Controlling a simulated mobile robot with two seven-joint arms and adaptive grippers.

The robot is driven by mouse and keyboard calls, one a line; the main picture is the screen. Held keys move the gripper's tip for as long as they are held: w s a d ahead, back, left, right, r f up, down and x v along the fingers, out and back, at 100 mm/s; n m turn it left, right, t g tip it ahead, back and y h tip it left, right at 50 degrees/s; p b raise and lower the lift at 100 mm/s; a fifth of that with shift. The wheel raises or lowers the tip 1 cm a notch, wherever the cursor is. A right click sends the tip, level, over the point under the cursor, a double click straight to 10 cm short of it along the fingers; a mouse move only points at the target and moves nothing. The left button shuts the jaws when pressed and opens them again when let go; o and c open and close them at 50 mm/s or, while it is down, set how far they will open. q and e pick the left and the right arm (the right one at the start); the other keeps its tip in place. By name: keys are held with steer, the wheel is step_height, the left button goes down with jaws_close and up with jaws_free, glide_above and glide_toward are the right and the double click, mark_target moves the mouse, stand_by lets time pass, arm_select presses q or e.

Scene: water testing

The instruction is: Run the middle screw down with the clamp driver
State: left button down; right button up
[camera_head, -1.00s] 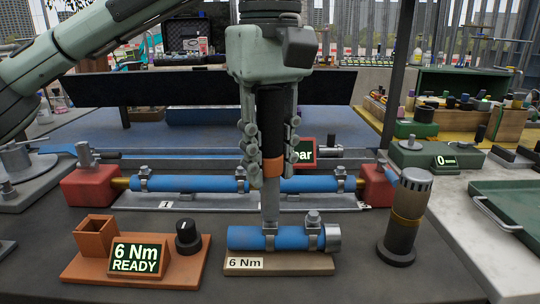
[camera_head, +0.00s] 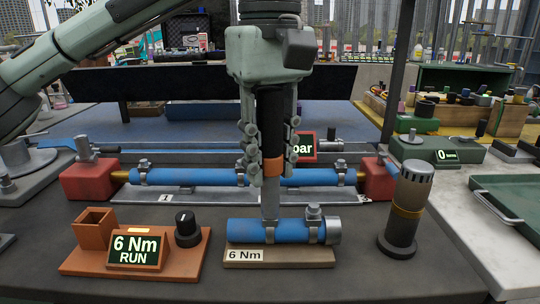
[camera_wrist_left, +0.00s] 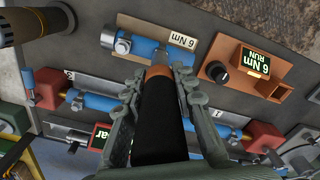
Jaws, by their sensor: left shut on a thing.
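My left gripper (camera_head: 268,150) is shut around the clamp driver (camera_head: 272,110), a black tool with an orange collar and grey shaft. The driver stands upright, its tip down at the left clamp of a short blue pipe (camera_head: 285,231) on a "6 Nm" block. I cannot tell how fully the tip sits on that screw. The long blue pipe (camera_head: 195,177) with several clamps lies behind, its middle hidden by the gripper. The driver's collar (camera_wrist_left: 158,71) and the short pipe (camera_wrist_left: 148,52) also show in the left wrist view. My right gripper is not seen.
An orange stand (camera_head: 85,259) with a display (camera_head: 137,250) reading "6 Nm RUN" and a black knob (camera_head: 187,229) is front left. A dark cylinder (camera_head: 407,210) stands to the right. Red end blocks (camera_head: 90,181) hold the long pipe. A green tray (camera_head: 510,208) is far right.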

mark_target(270, 88)
arm_select(q)
steer(key=shift+p, duration=0.5)
stand_by(1.2)
steer(key=shift+r+p, duration=0.75)
steer(key=shift+r, duration=0.15)
stand_by(0.3)
steer(key=shift+r+p, duration=1.9)
steer(key=shift+r, duration=0.35)
